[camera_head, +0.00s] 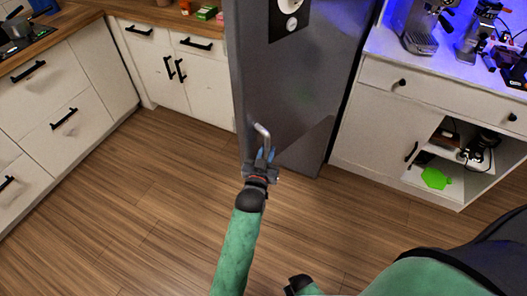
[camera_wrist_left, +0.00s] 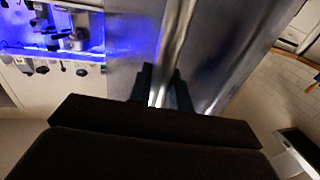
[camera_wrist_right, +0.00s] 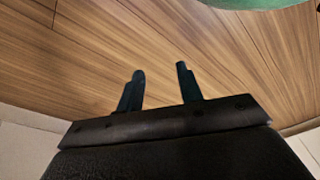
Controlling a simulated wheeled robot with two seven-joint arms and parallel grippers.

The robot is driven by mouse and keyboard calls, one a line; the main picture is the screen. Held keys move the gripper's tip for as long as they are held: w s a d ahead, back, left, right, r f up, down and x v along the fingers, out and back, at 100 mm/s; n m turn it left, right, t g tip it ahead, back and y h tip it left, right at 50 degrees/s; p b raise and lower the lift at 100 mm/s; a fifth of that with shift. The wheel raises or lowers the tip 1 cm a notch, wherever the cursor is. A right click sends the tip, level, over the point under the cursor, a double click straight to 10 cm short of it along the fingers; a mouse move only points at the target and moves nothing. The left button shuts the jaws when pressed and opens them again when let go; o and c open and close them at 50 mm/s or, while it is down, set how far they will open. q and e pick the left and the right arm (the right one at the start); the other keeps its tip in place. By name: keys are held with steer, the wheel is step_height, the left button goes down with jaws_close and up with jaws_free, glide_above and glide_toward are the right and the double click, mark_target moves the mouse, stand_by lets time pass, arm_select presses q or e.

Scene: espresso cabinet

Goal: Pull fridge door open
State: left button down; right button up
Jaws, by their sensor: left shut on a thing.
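The fridge door (camera_head: 300,80) is a tall dark grey metal panel in the middle of the head view. Its silver bar handle (camera_head: 262,131) is near the door's left edge. My left gripper (camera_head: 265,157) is shut on the lower part of this handle. In the left wrist view the fingers of the left gripper (camera_wrist_left: 161,80) sit on both sides of the handle (camera_wrist_left: 178,40). I cannot tell whether the door stands slightly ajar. My right gripper (camera_wrist_right: 160,69) is open and empty above the wood floor in the right wrist view.
White cabinets (camera_head: 175,70) with black handles stand left of the fridge. A white cabinet (camera_head: 385,120) with espresso machines (camera_head: 428,25) on top and an open shelf stands to the right. The wood floor (camera_head: 130,220) in front is clear.

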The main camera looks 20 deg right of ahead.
arm_select(q)
steer(key=shift+s+d+r, duration=0.1)
steer(key=shift+s+d, duration=0.05)
steer(key=shift+s, duration=0.05)
arm_select(e)
steer(key=shift+s+f, duration=0.1)
steer(key=shift+s, duration=0.45)
steer(key=shift+w, duration=0.15)
